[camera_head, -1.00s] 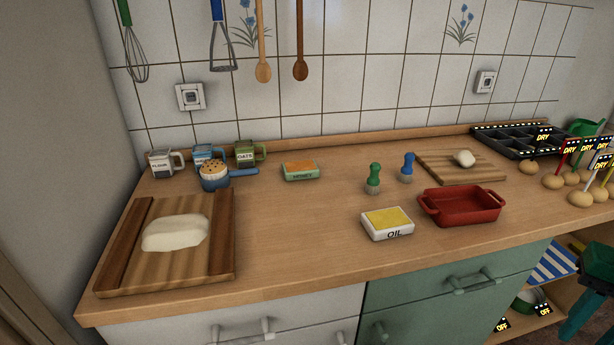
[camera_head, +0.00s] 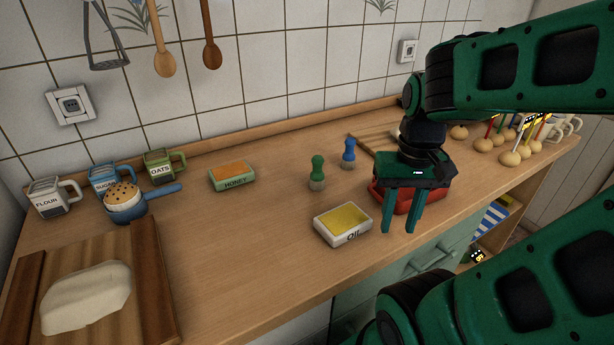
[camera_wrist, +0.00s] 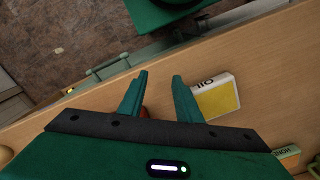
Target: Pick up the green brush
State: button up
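The green brush (camera_head: 317,173) stands upright on the wooden counter, green handle up and pale bristles down. A blue brush (camera_head: 349,153) stands just behind and to its right. My gripper (camera_head: 398,228) hangs to the right of the green brush, in front of the red baking dish and right of the oil tray. Its fingers are apart and empty, pointing down. I cannot see the green brush in the wrist view.
The white oil tray (camera_head: 343,224) lies between my gripper and the counter's left part; it also shows in the wrist view (camera_wrist: 216,98). The red dish (camera_head: 380,196) is partly hidden behind my gripper. A honey tray (camera_head: 232,177) lies left of the green brush. Counter around the brush is clear.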

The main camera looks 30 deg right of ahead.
jog(key=o, duration=0.4)
jog(key=shift+d, duration=0.1)
jog(key=shift+o, duration=0.8)
jog(key=shift+w+d+r+n, duration=0.1)
jog(key=shift+w+r+n, duration=0.2)
jog(key=shift+r, duration=0.3)
jog(key=shift+w+d+r+n, duration=0.1)
jog(key=shift+w+r+n, duration=0.2)
jog(key=shift+r, duration=0.3)
jog(key=w+a+r+n, duration=0.1)
jog(key=w+r+n, duration=0.4)
jog(key=w, duration=0.7)
notch_tip(320, 180, up, 3)
jog(key=n, duration=0.5)
send_over(318, 157)
jog(key=shift+a, duration=0.25)
jog(key=shift+w+a+f, duration=0.1)
jog(key=shift+w+f, duration=0.05)
jog(key=shift+f, duration=0.25)
notch_tip(318, 157, down, 4)
jog(key=shift+r, duration=0.25)
jog(key=shift+s+d+f, duration=0.1)
jog(key=shift+d+f, duration=0.05)
jog(key=shift+f, duration=1.45)
jog(key=shift+s+d+f, duration=0.1)
jog(key=shift+f, duration=1.5)
